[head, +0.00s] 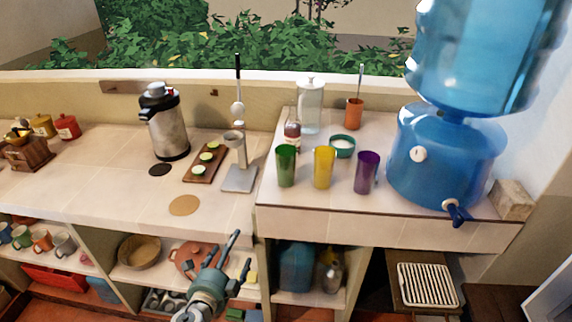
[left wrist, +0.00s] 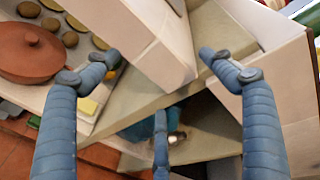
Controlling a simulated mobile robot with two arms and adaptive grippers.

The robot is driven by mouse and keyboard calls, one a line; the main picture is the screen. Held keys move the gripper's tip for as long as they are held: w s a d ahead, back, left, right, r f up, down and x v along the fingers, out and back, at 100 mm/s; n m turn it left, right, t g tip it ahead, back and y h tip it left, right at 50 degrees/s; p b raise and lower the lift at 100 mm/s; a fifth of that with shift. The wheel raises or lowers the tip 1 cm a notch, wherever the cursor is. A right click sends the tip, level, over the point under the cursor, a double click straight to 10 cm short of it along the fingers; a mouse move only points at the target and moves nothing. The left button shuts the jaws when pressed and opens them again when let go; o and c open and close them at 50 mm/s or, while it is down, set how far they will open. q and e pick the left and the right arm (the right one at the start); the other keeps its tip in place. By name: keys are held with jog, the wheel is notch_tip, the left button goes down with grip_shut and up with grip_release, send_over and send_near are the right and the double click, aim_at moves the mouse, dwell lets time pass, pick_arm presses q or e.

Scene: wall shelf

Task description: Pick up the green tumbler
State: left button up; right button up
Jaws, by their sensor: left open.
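The green tumbler (head: 286,166) stands upright on the raised tiled counter (head: 300,216) in the head view, at the left end of a row with a yellow tumbler (head: 324,168) and a purple tumbler (head: 367,172). My left gripper (head: 222,262) is low in front of the counter, below and to the left of the green tumbler, well apart from it. Its fingers are spread wide and empty, as the left wrist view (left wrist: 160,75) also shows. The green tumbler is not visible in the left wrist view. My right gripper is not in view.
A teal bowl (head: 342,146) sits behind the yellow one. A blue water dispenser (head: 446,155) is at right. The counter's front edge lies between my gripper and the tumblers.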

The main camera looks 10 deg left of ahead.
pick_arm(q)
jog(key=w+d+r+m+t+h, duration=0.1)
jog(key=r+m, duration=0.1)
jog(key=r, duration=0.6)
jog(key=w+d+r+m+t+h+p, duration=0.1)
jog(key=r+m+t, duration=0.15)
jog(key=r, duration=0.45)
jog(key=w+d+r+m+t+h, duration=0.1)
jog(key=r+m, duration=0.2)
jog(key=r, duration=0.5)
jog(key=m+g+h, duration=0.3)
jog(key=m+h, duration=0.1)
jog(key=m, duration=0.7)
send_near(277, 167)
jog(key=shift+w+d+r, duration=0.35)
jog(key=shift+w+r, duration=0.25)
jog(key=shift+w, duration=0.05)
jog(key=shift+w+d+f+m+g, duration=0.1)
jog(key=shift+w+f+m+g, duration=0.2)
jog(key=shift+m, duration=0.25)
jog(key=p+x, duration=0.1)
jog(key=x, duration=0.3)
jog(key=shift+w+d, duration=0.15)
jog(key=shift+w, duration=0.15)
jog(key=shift+x, duration=3.05)
jog(key=shift+c, duration=1)
jog(key=c, duration=1.2)
